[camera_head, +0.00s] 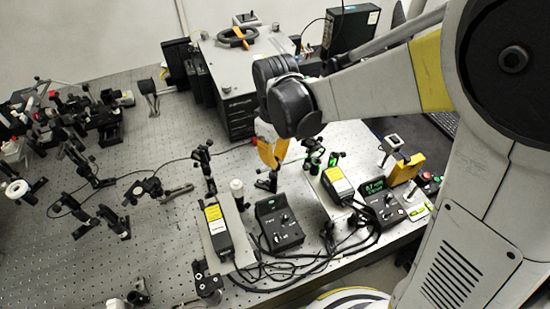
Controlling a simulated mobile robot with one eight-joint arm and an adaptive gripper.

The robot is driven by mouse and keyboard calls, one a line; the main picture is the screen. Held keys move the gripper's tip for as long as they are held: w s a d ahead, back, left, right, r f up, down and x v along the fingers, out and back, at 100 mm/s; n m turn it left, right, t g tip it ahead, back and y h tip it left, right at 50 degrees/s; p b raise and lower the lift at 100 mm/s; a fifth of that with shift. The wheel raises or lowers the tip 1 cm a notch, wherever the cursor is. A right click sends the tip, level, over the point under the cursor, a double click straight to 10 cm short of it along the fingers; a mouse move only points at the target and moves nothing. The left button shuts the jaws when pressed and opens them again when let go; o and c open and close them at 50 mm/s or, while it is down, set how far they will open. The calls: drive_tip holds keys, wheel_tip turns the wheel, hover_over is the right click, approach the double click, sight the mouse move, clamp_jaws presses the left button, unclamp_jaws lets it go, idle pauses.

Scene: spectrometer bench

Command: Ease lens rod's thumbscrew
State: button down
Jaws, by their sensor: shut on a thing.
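My gripper (267,181) is small and dark in the head view, at the lower end of the yellow wrist part (272,149). It points down at the bench, between the white cylinder (237,188) and the green-lit optics (315,160). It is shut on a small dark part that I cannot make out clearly. The lens rod and its thumbscrew cannot be told apart from the dark fingers at this size.
The perforated bench (120,260) carries several dark optic mounts at left. A black control box (278,222), a yellow-labelled laser box (218,228) and loose cables (270,268) lie in front of the gripper. A grey cabinet (238,75) stands behind. Bare bench shows at lower left.

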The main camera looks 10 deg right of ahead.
sight(276, 159)
drive_tip(key=n, duration=0.4)
drive_tip(key=shift+n, duration=0.3)
idle(0.3)
drive_tip(key=c, duration=1.4)
unclamp_jaws()
drive_tip(key=shift+d, duration=0.1)
drive_tip(key=shift+r, duration=0.15)
wheel_tip(276, 159, up, 12)
drive_tip(key=shift+f, duration=0.1)
